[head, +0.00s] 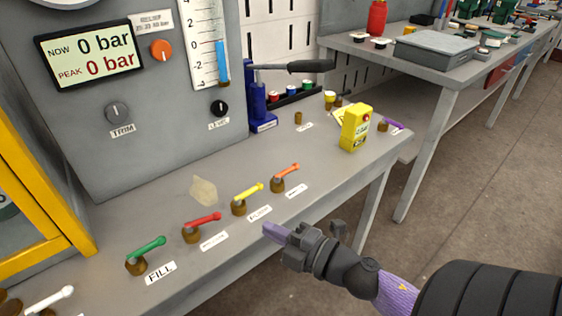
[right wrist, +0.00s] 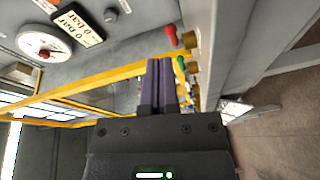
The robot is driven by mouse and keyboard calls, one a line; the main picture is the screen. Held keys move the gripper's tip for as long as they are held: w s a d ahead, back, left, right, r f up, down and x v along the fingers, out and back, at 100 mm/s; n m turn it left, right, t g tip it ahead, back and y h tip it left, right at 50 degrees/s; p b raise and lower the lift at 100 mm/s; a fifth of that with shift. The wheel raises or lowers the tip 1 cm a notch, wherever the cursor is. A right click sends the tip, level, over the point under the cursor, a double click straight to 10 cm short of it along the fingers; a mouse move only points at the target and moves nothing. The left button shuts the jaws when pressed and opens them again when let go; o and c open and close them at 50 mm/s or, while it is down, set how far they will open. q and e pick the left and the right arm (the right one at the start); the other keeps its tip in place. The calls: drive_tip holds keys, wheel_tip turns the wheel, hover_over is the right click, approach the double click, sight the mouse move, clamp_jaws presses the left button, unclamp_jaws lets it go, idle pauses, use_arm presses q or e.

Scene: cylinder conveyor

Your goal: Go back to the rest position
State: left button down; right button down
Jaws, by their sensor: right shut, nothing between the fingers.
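My right gripper (head: 270,231) is in the head view at the front edge of the bench, to the right of the yellow and red valve handles. Its purple fingers are shut and empty, and it appears apart from the bench. In the right wrist view the two fingers (right wrist: 159,85) lie together with nothing between them. My left gripper is in neither view.
The grey bench (head: 335,190) carries green (head: 148,248), red (head: 203,222), yellow (head: 247,193) and orange (head: 286,174) valve handles. A yellow box (head: 355,128) stands farther right. A yellow frame (head: 40,190) stands at the left. The floor (head: 470,190) at right is clear.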

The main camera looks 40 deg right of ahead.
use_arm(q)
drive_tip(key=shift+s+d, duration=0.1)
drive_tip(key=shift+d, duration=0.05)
use_arm(e)
drive_tip(key=shift+s+d, duration=0.35)
drive_tip(key=shift+d, duration=0.15)
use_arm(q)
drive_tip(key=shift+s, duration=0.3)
